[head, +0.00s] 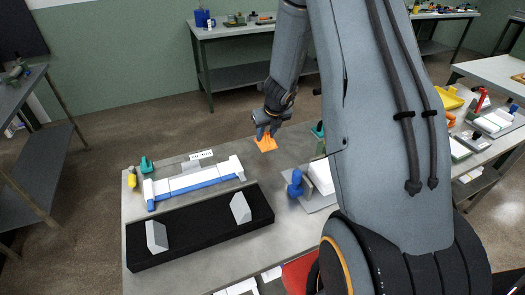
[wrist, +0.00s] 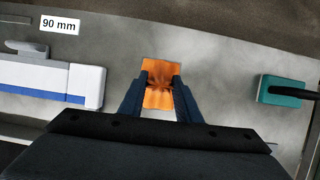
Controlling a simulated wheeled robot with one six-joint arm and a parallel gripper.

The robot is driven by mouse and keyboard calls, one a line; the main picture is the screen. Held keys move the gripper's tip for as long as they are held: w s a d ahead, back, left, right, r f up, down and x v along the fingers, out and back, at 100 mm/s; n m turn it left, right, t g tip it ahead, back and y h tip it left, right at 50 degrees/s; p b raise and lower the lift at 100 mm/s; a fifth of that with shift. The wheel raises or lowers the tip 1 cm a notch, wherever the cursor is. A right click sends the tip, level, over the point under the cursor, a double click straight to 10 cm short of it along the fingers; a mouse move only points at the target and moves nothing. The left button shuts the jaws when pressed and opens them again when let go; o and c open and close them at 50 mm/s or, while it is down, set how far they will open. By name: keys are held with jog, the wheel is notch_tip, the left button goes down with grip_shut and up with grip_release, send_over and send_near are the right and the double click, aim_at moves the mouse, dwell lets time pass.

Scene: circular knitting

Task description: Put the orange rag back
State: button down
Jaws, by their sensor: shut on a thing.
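The orange rag (head: 266,144) shows in the head view just below my gripper (head: 264,130), over the back part of the grey workbench (head: 290,162). In the wrist view the rag (wrist: 160,98) is pinched and creased between the two dark fingertips of my gripper (wrist: 160,86). My gripper is shut on it. The rag looks flat at its far and near edges; I cannot tell whether it touches the bench top.
A white and blue gauge (head: 195,181) and a black tray (head: 195,232) with two grey blocks lie to the left. A blue-knobbed fixture (head: 296,184) stands right of the rag. Bench around the rag is clear.

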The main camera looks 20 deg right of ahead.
aim_at(267, 142)
jog(key=shift+d+f+b, duration=0.15)
jog(key=shift+f+b, duration=0.2)
jog(key=shift+f, duration=0.4)
notch_tip(267, 142, down, 4)
jog(key=b, duration=0.4)
jog(key=shift+f, duration=0.1)
jog(key=c, duration=1.3)
grip_release()
